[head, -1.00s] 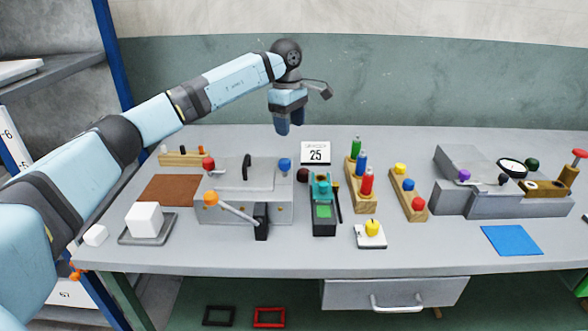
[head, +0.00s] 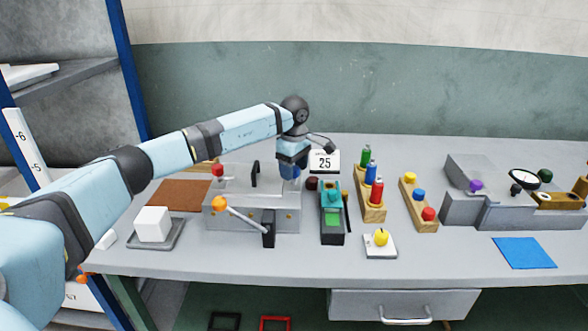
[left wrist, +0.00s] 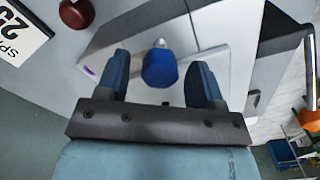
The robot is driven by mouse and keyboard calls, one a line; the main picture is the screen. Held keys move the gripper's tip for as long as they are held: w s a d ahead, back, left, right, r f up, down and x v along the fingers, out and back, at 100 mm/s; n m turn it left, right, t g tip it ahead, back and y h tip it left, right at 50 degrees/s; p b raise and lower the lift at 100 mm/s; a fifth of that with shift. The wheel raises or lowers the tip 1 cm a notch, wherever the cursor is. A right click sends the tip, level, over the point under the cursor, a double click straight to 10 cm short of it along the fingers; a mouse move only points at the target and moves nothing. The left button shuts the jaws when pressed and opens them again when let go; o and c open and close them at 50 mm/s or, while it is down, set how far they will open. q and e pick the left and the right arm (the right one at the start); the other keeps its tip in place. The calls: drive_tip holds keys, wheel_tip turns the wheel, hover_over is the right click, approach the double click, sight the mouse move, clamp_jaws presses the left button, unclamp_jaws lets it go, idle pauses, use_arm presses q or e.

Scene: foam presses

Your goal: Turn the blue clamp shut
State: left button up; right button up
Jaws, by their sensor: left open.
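The blue clamp knob (left wrist: 160,66) is a faceted blue knob on a short stem. It sits at the right end of the grey press block (head: 226,215). My left gripper (head: 291,165) points down over that end of the block. In the left wrist view its two open fingers stand on either side of the knob, with a gap on each side. In the head view the gripper partly hides the knob. My right gripper is in neither current view.
A red knob (head: 217,169) and a black handle (head: 255,174) stand on the same block. An orange-ended lever (head: 219,202) is at its front.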

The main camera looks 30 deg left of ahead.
use_arm(q)
drive_tip(key=shift+f, duration=0.2)
drive_tip(key=c, duration=0.9)
